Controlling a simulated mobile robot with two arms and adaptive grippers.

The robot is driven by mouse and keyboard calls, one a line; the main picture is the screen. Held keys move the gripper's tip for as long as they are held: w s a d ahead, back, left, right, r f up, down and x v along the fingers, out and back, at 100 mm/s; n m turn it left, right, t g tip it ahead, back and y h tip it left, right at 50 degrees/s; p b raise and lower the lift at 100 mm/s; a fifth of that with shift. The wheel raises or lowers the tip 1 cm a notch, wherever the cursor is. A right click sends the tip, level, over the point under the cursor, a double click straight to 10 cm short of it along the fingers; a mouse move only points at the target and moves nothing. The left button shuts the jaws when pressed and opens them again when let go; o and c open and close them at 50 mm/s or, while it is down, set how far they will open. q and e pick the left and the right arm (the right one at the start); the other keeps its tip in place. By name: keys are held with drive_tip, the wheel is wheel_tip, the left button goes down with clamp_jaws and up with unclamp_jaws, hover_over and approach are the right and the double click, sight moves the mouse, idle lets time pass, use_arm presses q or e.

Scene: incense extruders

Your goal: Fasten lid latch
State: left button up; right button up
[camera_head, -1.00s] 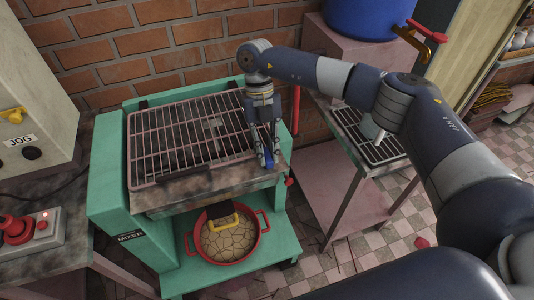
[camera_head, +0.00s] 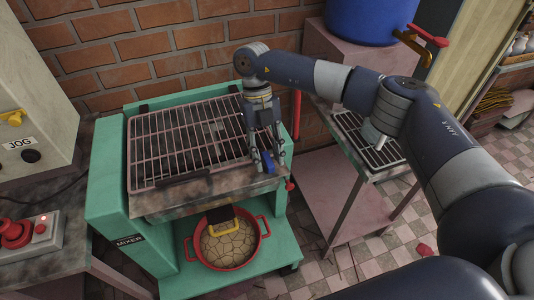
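The green mixer (camera_head: 107,185) stands in the middle left with its wire-grid lid (camera_head: 165,150) lying flat over the top. A small blue piece (camera_head: 290,185), apparently the latch handle, sits at the front right corner of the lid. Whether a fingertip touches the blue piece or the lid edge is unclear. My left gripper is out of view.
A red pot (camera_head: 228,263) of dough stands on the mixer's lower shelf. A control box marked JOG (camera_head: 30,100) and a red button box (camera_head: 35,235) are at left. A metal side table (camera_head: 335,190) stands close on the right, and a brick wall (camera_head: 170,40) behind.

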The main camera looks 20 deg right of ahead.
drive_tip(key=v, duration=1.2)
idle(0.4)
